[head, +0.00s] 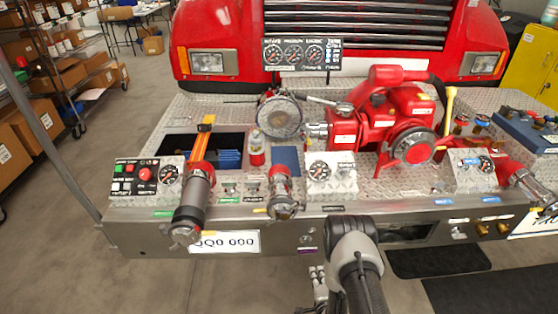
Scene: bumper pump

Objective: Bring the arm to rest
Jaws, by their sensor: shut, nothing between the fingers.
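My arm (352,250) rises from the bottom edge, right of centre, in front of the truck's bumper. Its dark rounded joint is uppermost and overlaps the lower bumper face. A small grey part (318,284) shows just left of the arm, below the bumper; I cannot tell whether it belongs to my arm. I cannot make out my gripper or its fingers in the head view. No task object is seen held.
The metal bumper (450,232) of a red truck spans the view. It carries a red pump (408,115), a grey nozzle (194,200), gauges and a control box (133,175). Shelves (60,75) stand at left, a yellow cabinet (530,65) at right. Floor is clear at lower left.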

